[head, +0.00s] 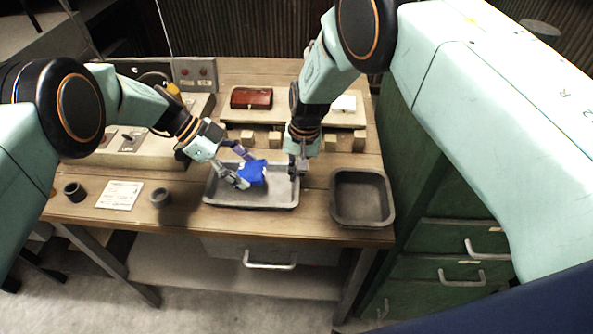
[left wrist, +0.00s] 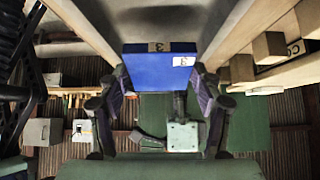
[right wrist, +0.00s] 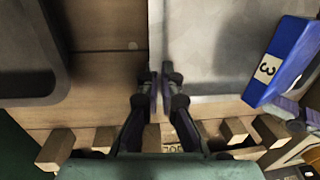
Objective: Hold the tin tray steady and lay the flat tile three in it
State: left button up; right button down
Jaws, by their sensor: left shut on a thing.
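The tin tray (head: 225,196) is a shallow grey metal tray lying on the table in the head view. My left gripper (head: 243,172) is shut on the blue flat tile three (head: 257,174), over the middle of the tray. The tile's label "3" shows in the left wrist view (left wrist: 150,68); I cannot tell whether its underside touches the tray. My right gripper (head: 296,172) is at the tray's right rim. In the right wrist view its fingers (right wrist: 159,85) are close together with the rim between them.
A dark, deeper tray (head: 334,212) stands at the right. Several wooden blocks (head: 330,142) line the shelf behind, with a red-brown box (head: 251,98) on it. A white card (head: 119,195) and two small dark cups (head: 75,191) (head: 160,197) are at the left.

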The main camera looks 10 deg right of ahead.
aim_at(239, 173)
pick_arm(q)
jog(key=shift+f, duration=1.75)
jog(key=o, duration=1.3)
jog(key=v, duration=1.2)
jog(key=shift+f, duration=0.1)
